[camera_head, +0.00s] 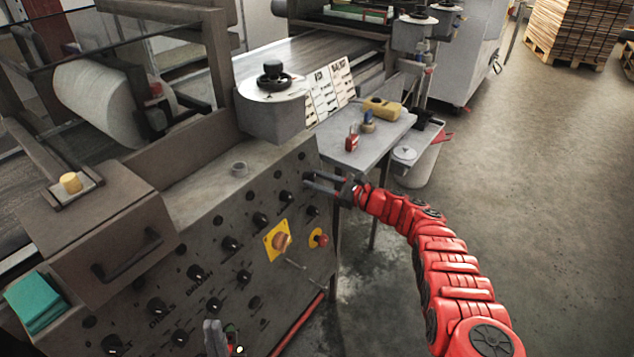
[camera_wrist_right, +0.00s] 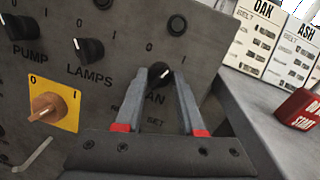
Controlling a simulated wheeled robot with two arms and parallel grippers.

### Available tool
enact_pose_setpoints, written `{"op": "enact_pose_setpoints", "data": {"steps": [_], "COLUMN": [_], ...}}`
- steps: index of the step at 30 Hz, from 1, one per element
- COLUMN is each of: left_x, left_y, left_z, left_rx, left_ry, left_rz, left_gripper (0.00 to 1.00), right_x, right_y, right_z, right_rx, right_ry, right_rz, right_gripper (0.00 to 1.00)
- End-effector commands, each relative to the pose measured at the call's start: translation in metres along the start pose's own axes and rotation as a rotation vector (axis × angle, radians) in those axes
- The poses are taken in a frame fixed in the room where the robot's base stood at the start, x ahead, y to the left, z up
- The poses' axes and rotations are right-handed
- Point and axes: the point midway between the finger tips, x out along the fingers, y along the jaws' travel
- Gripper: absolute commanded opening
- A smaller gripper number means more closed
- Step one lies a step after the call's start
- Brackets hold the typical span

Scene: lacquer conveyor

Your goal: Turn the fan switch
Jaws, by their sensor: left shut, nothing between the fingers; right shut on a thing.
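The fan switch is a small black knob (camera_wrist_right: 160,70) on the grey control panel (camera_head: 262,190). Its label in the right wrist view is partly covered, with "AN" showing, and "0" and "1" marks stand above it. My right gripper (camera_wrist_right: 167,78) has its two fingertips on either side of this knob and is shut on it. In the head view the right gripper (camera_head: 318,184) reaches the panel's upper right edge, where its fingers hide the knob. My left gripper (camera_head: 214,335) is low at the bottom of the head view, shut and empty, in front of the panel.
Near the knob are the lamps knob (camera_wrist_right: 90,50), the pump knob (camera_wrist_right: 20,27) and an orange rotary switch (camera_wrist_right: 46,107) on a yellow plate. A red emergency knob (camera_head: 320,239) sits below.

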Motion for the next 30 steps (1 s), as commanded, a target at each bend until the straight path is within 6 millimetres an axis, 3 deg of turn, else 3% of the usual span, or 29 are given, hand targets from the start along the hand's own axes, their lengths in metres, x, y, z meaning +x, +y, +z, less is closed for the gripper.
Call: {"op": "enact_pose_setpoints", "data": {"steps": [18,30], "left_x": [-0.057,-0.083], "left_y": [0.003,0.004], "left_z": [0.01,0.014], "left_rx": [0.0,0.0], "left_ry": [0.0,0.0], "left_rz": [0.0,0.0], "left_gripper": [0.0,0.0], "right_x": [0.0,0.001], "right_y": [-0.001,-0.002], "right_z": [-0.003,-0.001], "right_rx": [-0.534,-0.825], "right_ry": [0.03,0.049], "right_rz": [0.101,0.159], "right_gripper": [0.0,0.0]}}
